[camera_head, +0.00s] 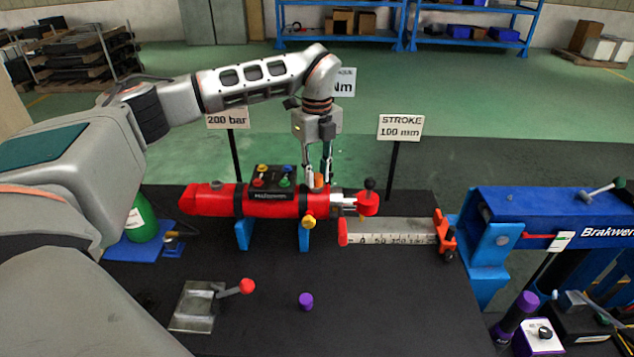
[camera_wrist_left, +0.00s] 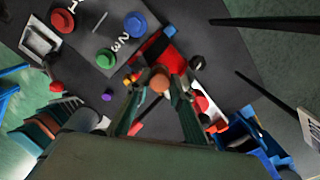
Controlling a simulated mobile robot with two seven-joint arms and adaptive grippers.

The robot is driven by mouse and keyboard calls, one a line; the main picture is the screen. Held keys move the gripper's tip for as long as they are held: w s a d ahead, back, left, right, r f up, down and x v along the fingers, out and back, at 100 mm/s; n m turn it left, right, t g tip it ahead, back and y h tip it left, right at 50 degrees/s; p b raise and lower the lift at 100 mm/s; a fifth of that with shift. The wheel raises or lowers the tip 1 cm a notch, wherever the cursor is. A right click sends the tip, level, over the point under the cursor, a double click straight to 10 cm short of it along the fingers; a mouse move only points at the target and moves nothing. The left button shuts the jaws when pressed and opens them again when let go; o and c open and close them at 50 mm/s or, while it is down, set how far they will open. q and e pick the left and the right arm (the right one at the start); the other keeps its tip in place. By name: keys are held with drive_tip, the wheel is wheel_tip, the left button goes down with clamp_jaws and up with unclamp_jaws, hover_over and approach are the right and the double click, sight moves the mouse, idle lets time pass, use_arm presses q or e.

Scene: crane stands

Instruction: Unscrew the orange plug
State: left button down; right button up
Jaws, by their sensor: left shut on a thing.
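The orange plug (camera_head: 319,181) stands on top of the red cylinder (camera_head: 213,203), near its right end. My left gripper (camera_head: 318,177) reaches down from above with its fingers on either side of the plug and is shut on it. In the left wrist view the round orange top of the plug (camera_wrist_left: 160,82) shows between the two fingertips (camera_wrist_left: 162,84). The plug's lower part is hidden by the fingers and the cylinder, so I cannot tell how far it sits in its hole. My right gripper is in neither view.
A black panel with coloured knobs (camera_head: 272,178) sits on the cylinder. A yellow knob (camera_head: 308,222) is at its front. A purple plug (camera_head: 306,301), a grey fixture with a red-knobbed lever (camera_head: 192,307) and a green bottle (camera_head: 141,220) stand on the dark table. Sign posts rise behind.

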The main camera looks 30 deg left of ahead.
use_arm(q)
drive_tip(key=shift+w+r+n, duration=0.1)
drive_tip(key=shift+r+n, duration=0.1)
drive_tip(key=shift+n, duration=0.6)
drive_tip(key=n+b, duration=0.1)
drive_tip(key=n, duration=0.3)
drive_tip(key=shift+f, duration=0.1)
drive_tip(key=shift+n, duration=0.6)
drive_tip(key=n, duration=0.3)
drive_tip(key=shift+b, duration=0.35)
drive_tip(key=shift+n, duration=1.1)
